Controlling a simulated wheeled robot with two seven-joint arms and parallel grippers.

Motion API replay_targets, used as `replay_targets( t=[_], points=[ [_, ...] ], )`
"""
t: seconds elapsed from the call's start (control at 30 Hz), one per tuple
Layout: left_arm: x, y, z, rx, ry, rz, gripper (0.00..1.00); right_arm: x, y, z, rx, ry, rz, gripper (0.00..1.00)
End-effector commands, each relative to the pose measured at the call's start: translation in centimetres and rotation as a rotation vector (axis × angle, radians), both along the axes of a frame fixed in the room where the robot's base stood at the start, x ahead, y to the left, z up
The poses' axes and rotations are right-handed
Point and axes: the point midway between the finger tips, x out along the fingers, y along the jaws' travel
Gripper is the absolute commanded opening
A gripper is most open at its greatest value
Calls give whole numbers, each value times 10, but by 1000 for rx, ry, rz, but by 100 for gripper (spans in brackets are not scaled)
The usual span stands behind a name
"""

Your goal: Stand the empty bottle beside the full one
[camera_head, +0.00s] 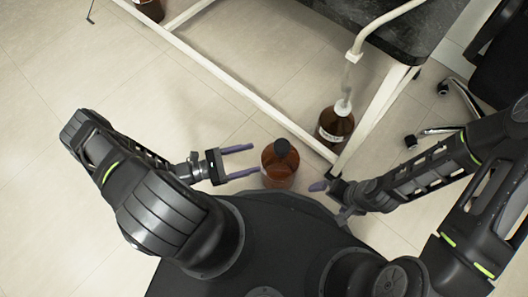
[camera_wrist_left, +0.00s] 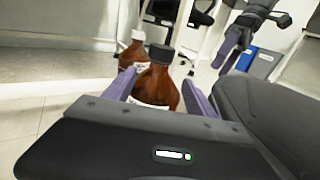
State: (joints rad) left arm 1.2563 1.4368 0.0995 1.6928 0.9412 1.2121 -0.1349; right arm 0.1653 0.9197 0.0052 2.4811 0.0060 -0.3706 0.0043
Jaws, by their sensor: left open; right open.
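A brown bottle with a black cap (camera_head: 279,168) stands upright on the floor just in front of my base. My left gripper (camera_head: 253,160) is open at its left side, fingers pointing toward it. In the left wrist view the black-capped bottle (camera_wrist_left: 157,82) shows between the open fingers, without being gripped. A second brown bottle with a white top (camera_head: 336,126) and a pale label stands by the bench leg; it also shows behind the first in the left wrist view (camera_wrist_left: 134,52). I cannot tell which is full. My right gripper (camera_head: 331,199) is open and empty, right of the black-capped bottle.
Another brown bottle (camera_head: 151,9) is partly cut off at the top left. A wheeled chair (camera_head: 458,112) stands at right. The floor at left is clear.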

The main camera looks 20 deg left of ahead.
Motion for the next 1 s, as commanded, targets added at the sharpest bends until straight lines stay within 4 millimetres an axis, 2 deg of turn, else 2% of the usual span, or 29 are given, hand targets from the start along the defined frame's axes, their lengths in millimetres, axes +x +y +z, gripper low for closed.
replay_targets(
  t=[0.1, 0.27, 1.0],
  points=[
    [-11, 16, 0, 2, 1, 2, 65, 0, 0, 3, 0, 1, 0, 100],
    [-18, 26, 0, -1, 0, 1, 65, -1, 0, 4, 0, 2, 1, 100],
    [-18, 26, 0, -1, 0, 0, 65, -1, 0, 4, 0, 2, 1, 100]
  ],
)
